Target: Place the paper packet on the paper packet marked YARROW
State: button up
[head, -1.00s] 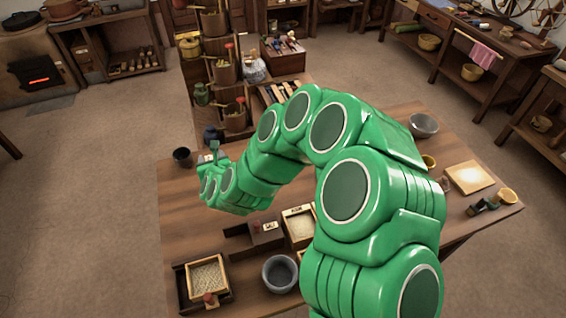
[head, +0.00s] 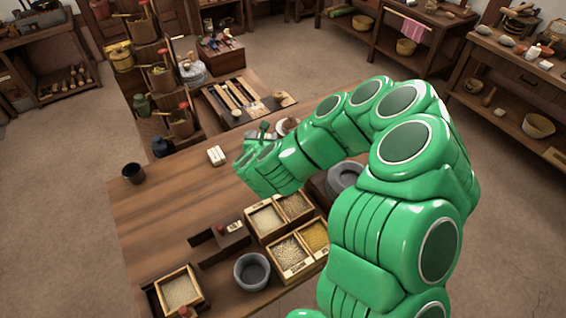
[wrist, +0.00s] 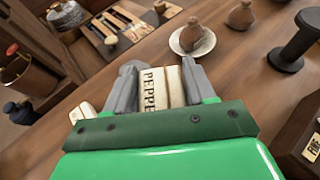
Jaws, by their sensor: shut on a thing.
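My gripper (wrist: 160,88) is shut on a cream paper packet (wrist: 149,92) whose visible letters read "PEPPE". The rest of its label is hidden by the gripper. In the head view my gripper (head: 262,134) is over the far part of the table, and the held packet is hard to make out there. A second small white packet (head: 216,156) lies on the table to the left of my gripper. It also shows in the wrist view (wrist: 83,112), partly hidden behind my gripper. Its marking is too small to read.
A dark cup (head: 133,173) stands at the table's left edge. Wooden boxes of grain (head: 268,218) and a grey bowl (head: 252,271) are nearer. A saucer with a brown pot (wrist: 191,40) and a black spool (wrist: 294,45) stand beyond my gripper. The wood around the white packet is clear.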

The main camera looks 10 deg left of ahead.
jog(key=w+d+m+h, duration=0.2)
jog(key=d, duration=0.4)
jog(key=shift+s+f, duration=0.15)
jog(key=shift+f, duration=3.8)
jog(key=shift+f, duration=0.1)
jog(key=o, duration=1)
jog(key=shift+r, duration=0.2)
jog(key=shift+v, duration=2.15)
jog(key=shift+s+a+r+n, duration=0.1)
jog(key=shift+s+n, duration=0.05)
jog(key=shift+s, duration=0.45)
jog(key=shift+s+a+r+n, duration=0.1)
jog(key=shift+s+n, duration=0.05)
jog(key=shift+s, duration=0.4)
